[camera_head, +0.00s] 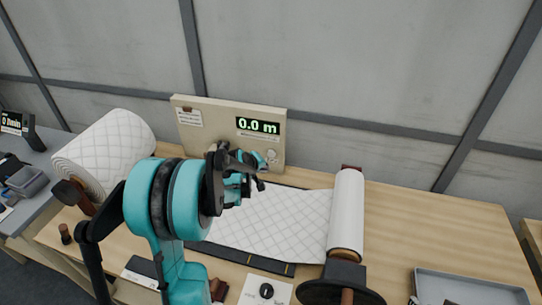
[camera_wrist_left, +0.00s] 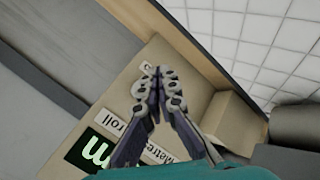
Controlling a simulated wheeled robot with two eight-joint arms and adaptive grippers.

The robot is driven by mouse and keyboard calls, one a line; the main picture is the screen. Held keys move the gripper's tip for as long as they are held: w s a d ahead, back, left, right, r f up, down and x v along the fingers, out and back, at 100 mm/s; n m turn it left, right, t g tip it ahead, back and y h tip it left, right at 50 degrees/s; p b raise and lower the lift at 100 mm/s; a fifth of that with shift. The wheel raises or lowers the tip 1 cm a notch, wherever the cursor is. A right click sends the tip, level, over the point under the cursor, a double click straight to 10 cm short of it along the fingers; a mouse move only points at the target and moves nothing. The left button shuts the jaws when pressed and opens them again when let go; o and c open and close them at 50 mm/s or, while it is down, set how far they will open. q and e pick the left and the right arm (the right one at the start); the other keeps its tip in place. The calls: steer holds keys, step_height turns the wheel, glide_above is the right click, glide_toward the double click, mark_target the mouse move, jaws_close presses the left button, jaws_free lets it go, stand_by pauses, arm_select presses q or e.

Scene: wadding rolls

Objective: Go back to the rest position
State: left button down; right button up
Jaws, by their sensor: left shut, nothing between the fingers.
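My left gripper (camera_head: 245,175) is shut and empty, held above the table in front of the beige display panel (camera_head: 187,135). In the left wrist view its fingertips (camera_wrist_left: 158,72) meet, with the panel (camera_wrist_left: 118,88) behind them. My left arm comes up from the lower left and hides part of the table. My right gripper is in neither view.
A large quilted white roll (camera_head: 105,150) lies at the left. Quilted wadding (camera_head: 270,220) stretches across the table to a narrower white roll (camera_head: 347,210). The panel's screen (camera_head: 257,127) reads 0.0 m. A grey tray (camera_head: 470,285) lies front right; the wooden table (camera_head: 430,225) behind it is clear.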

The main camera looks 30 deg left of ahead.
arm_select(q)
steer(key=shift+s+d, duration=0.1)
steer(key=shift+s, duration=0.2)
steer(key=s+d+r+m+g, duration=0.1)
steer(key=s+d+r+m, duration=0.3)
steer(key=s+d, duration=0.45)
steer(key=s+d+r+m, duration=0.4)
steer(key=s+d, duration=0.4)
steer(key=d, duration=0.1)
steer(key=s+d+f+m, duration=0.1)
steer(key=s+d+m, duration=0.2)
steer(key=s, duration=0.7)
steer(key=shift+d+f+m+g, duration=0.2)
steer(key=shift+d+m+g, duration=0.15)
steer(key=shift+m, duration=0.45)
steer(key=shift+s, duration=0.1)
